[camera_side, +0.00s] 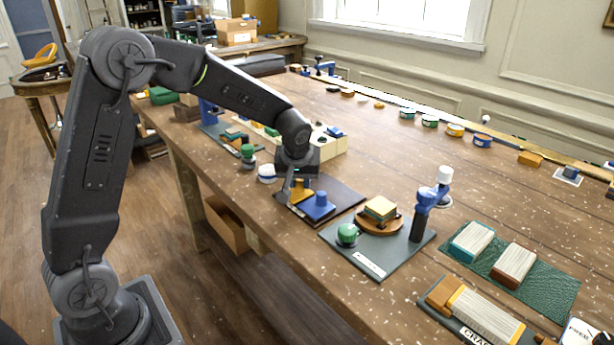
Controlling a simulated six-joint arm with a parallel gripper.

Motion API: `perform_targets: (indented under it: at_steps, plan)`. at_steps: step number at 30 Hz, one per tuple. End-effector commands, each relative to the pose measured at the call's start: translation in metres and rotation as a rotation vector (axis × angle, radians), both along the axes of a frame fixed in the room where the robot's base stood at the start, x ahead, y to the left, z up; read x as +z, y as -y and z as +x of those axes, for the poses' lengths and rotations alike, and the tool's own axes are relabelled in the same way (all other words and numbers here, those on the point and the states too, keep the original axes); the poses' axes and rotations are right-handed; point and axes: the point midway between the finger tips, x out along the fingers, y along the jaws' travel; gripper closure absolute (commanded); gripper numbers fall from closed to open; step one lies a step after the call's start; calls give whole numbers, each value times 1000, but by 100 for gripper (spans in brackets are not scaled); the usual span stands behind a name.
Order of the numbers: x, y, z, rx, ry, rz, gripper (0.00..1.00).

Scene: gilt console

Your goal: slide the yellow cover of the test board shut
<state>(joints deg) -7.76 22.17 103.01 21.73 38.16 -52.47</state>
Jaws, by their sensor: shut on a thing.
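The dark test board (345,194) lies near the table's front edge, in the middle of the side view. The yellow cover (300,194) sits on its left part, partly hidden by my gripper. A blue cover (318,208) with a round knob sits just in front and to the right of it on the same board. My gripper (294,187) points down at the yellow cover and is shut on it. The fingertips are small, and the exact contact is hard to see. How far the cover stands open cannot be told.
Cream blocks (328,146) stand behind my gripper. A white-capped jar (267,172) is close on the left.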

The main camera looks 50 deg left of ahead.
Motion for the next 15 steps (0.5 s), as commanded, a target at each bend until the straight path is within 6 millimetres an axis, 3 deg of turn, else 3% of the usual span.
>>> perform_targets:
  at_steps: [6, 7, 15]
  plan:
    - [1, 0, -4, 3, -12, 2, 100]
    - [1, 0, -4, 3, -12, 2, 75]
    - [0, 0, -3, 3, -10, 2, 50]
